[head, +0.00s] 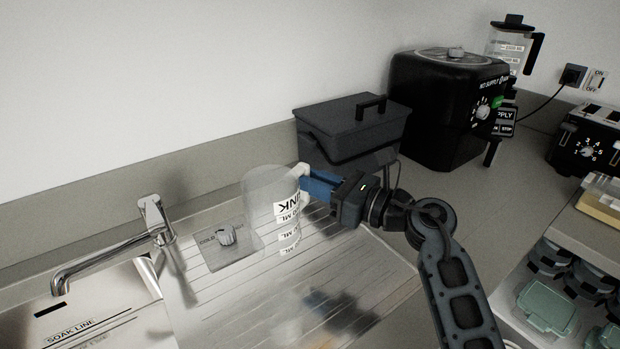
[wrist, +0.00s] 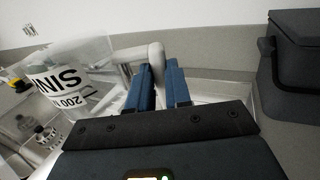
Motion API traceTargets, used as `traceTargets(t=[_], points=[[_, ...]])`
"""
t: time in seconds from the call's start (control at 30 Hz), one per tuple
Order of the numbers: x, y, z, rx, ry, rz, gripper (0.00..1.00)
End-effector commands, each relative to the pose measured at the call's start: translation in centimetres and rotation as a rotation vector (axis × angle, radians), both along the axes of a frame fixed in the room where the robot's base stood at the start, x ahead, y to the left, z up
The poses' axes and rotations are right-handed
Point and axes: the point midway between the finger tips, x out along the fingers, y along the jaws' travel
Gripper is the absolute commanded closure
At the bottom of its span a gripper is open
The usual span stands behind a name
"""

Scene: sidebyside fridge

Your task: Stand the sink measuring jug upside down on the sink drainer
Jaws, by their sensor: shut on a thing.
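The sink measuring jug (head: 262,205) is clear, with white labels whose lettering is upside down in the head view, so it is inverted. My gripper (head: 306,182) is shut on its pale handle, to the right of the jug body. In the wrist view the jug (wrist: 68,82) is at the left, and the blue fingers of my gripper (wrist: 158,85) close on the handle. The jug is over the grooved steel sink drainer (head: 375,262). I cannot tell whether its lower rim touches the drainer.
A tap (head: 120,255) and sink basin (head: 85,310) are at the left. A control plate with a knob (head: 228,236) is beside the jug. The drainer's right part is clear.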

Motion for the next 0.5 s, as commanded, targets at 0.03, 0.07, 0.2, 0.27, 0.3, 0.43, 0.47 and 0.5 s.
traceTargets(t=[0.03, 0.07, 0.2, 0.27, 0.3, 0.43, 0.47, 0.5], points=[[0.0, 0.0, 0.1, 0.0, 0.0, 0.0, 1.0], [0.0, 0.0, 0.0, 0.0, 0.0, 0.0, 1.0], [-0.1, -0.1, -0.4, -0.001, 0.003, -0.005, 1.0], [-0.1, 0.0, -0.7, -0.001, 0.003, -0.004, 1.0], [-0.1, 0.0, -1.0, -0.001, 0.003, -0.004, 1.0], [-0.1, 0.0, -2.1, -0.002, 0.004, -0.004, 1.0], [-0.1, 0.0, -2.4, -0.002, 0.004, -0.004, 1.0], [-0.1, 0.0, -2.9, -0.002, 0.004, -0.003, 1.0]])
